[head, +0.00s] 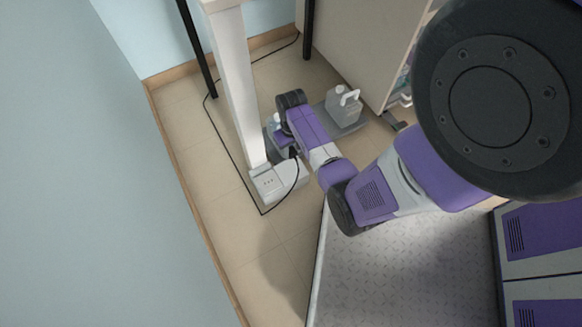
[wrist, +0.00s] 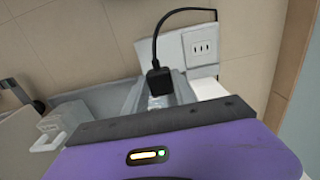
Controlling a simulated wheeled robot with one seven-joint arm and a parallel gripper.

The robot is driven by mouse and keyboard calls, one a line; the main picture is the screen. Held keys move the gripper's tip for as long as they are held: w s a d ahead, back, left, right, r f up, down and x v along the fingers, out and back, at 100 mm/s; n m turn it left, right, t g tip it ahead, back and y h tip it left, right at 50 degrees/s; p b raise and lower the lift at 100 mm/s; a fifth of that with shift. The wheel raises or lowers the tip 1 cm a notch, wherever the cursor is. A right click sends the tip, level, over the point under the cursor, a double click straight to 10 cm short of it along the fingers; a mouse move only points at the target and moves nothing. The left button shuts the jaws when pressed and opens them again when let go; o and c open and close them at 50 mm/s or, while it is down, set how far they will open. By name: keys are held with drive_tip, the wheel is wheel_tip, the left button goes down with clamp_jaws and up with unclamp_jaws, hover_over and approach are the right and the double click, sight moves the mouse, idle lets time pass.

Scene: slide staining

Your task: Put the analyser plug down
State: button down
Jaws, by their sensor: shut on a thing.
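The analyser plug (wrist: 160,82) is a small black block with a black cord running from its top. My gripper (wrist: 163,98) is shut on the plug, with the grey fingers partly hidden behind my purple wrist housing. In the head view the plug (head: 293,152) shows as a dark spot at my gripper (head: 285,146), low beside the white post. The plug is apart from the slots of the white socket box (head: 275,183). The box also shows in the wrist view (wrist: 203,47). I cannot tell whether the plug touches anything beneath it.
A white jug (head: 343,105) stands on a grey tray (head: 345,125) right of my arm. The white post (head: 238,90) rises behind the socket box. The black cord (head: 228,150) lies along the floor by the wall. Tiled floor (head: 215,205) is clear left of the box.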

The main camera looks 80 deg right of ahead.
drive_tip(key=b, duration=0.5)
approach(292, 170)
wheel_tip(292, 170, down, 6)
drive_tip(key=shift+w+r, duration=0.1)
drive_tip(key=shift+r, duration=0.15)
drive_tip(key=shift+f+b, duration=0.15)
drive_tip(key=shift+b, duration=0.15)
drive_tip(key=shift+f, duration=0.35)
drive_tip(key=c, duration=1)
unclamp_jaws()
